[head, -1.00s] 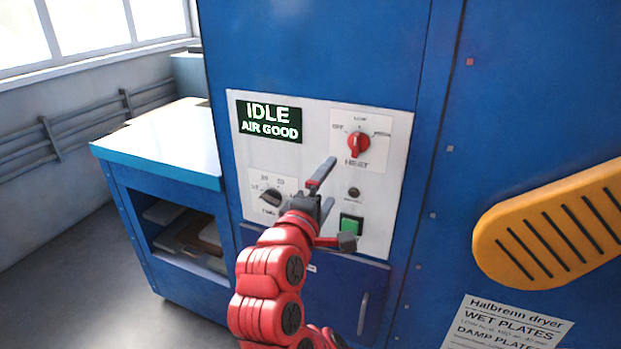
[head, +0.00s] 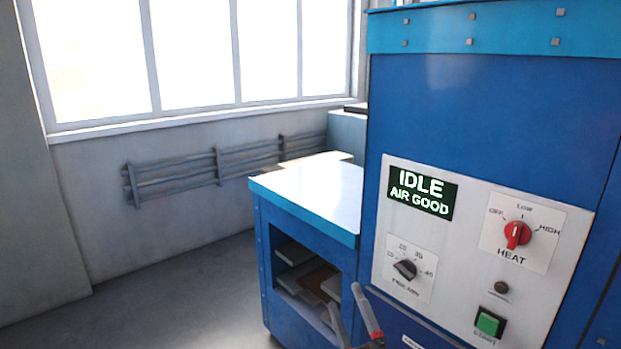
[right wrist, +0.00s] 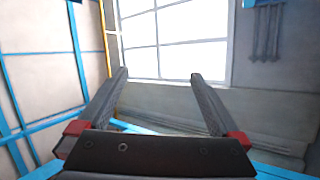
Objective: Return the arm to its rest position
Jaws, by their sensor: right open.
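My right gripper (head: 352,316) shows only in part at the bottom edge of the head view, in front of the side bench and left of the panel's lower part. In the right wrist view its two fingers (right wrist: 158,78) stand wide apart with nothing between them, and a window and wall show beyond. The white control panel (head: 470,262) is on the blue dryer cabinet (head: 480,110). Its display (head: 422,192) reads IDLE, AIR GOOD. The red HEAT knob (head: 517,234), a black dial (head: 405,269) and a green button (head: 490,323) are uncovered. My left gripper is not in view.
A bench with a white top (head: 310,195) and shelves of flat plates stands left of the dryer. Wall pipes (head: 180,178) run under the large window (head: 190,50). The floor (head: 150,285) at left is clear.

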